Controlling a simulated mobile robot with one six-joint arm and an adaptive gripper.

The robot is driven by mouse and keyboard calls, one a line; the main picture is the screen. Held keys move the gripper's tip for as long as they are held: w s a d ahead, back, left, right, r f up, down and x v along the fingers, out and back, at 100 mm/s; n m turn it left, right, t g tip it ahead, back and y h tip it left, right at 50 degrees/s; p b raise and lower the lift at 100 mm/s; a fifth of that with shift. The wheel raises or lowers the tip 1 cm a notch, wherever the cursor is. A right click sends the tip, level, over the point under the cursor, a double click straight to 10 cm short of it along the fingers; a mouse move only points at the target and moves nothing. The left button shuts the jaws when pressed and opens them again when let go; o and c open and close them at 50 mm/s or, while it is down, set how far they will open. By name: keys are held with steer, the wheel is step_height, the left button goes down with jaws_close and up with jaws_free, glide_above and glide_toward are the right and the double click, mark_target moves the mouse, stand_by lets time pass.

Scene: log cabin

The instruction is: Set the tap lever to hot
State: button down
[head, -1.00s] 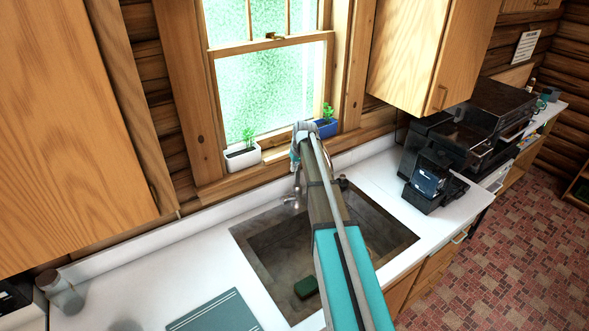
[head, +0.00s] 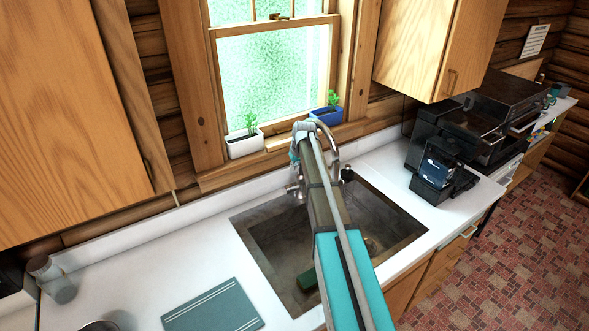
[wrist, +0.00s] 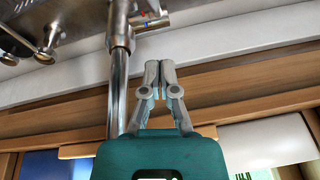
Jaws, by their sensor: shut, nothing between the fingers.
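The chrome tap (head: 293,190) stands behind the sink, partly covered by my arm; its curved spout (head: 334,145) shows to the right of the arm. In the wrist view the tap pipe (wrist: 119,85) runs just left of my gripper (wrist: 160,64). The tap lever (wrist: 152,20), with small red and blue marks beside it, lies just beyond the fingertips. The fingers are together and empty, apparently apart from the lever.
The sink (head: 262,245) holds a green sponge (head: 308,279). A white planter (head: 245,144) and a blue planter (head: 326,116) stand on the window sill. A teal board (head: 212,308) lies on the counter, and a black coffee machine (head: 440,172) stands to the right. Wall cabinets flank the window.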

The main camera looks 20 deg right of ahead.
mark_target(300, 187)
steer(key=shift+b+x, duration=1.35)
steer(key=shift+x, duration=0.35)
steer(key=shift+s+d+f+t+b, duration=0.1)
steer(key=shift+s+f+t+b, duration=0.3)
steer(key=shift+s+t+b, duration=0.35)
steer(key=s+t+b, duration=0.1)
steer(key=s+f+t+b, duration=0.1)
steer(key=b, duration=0.1)
steer(key=shift+s+d+f+y, duration=0.15)
steer(key=shift+d+f+y, duration=0.1)
steer(key=shift+y, duration=0.15)
steer(key=shift+s+d+t+b, duration=0.1)
steer(key=shift+s+t+b, duration=0.15)
steer(key=shift+b, duration=0.15)
steer(key=shift+s+d+f+b, duration=0.1)
steer(key=shift+s+f+b, duration=0.45)
steer(key=shift+f+b, duration=0.1)
steer(key=shift+s+r, duration=0.1)
